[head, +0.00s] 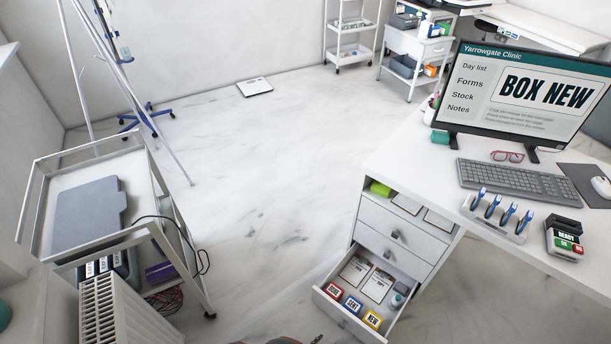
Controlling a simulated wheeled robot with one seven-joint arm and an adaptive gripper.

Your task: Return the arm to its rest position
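The task names no object apart from my own arm. My gripper cannot be made out in the head view, so what it does or holds is hidden. Only a small dark sliver shows at the bottom edge, left of the open drawer, too little to identify.
A white desk (405,160) with monitor (525,92), keyboard (510,178) and stamp rack stands at right. A cart (150,215) and radiator (125,315) stand left. Middle floor is clear.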

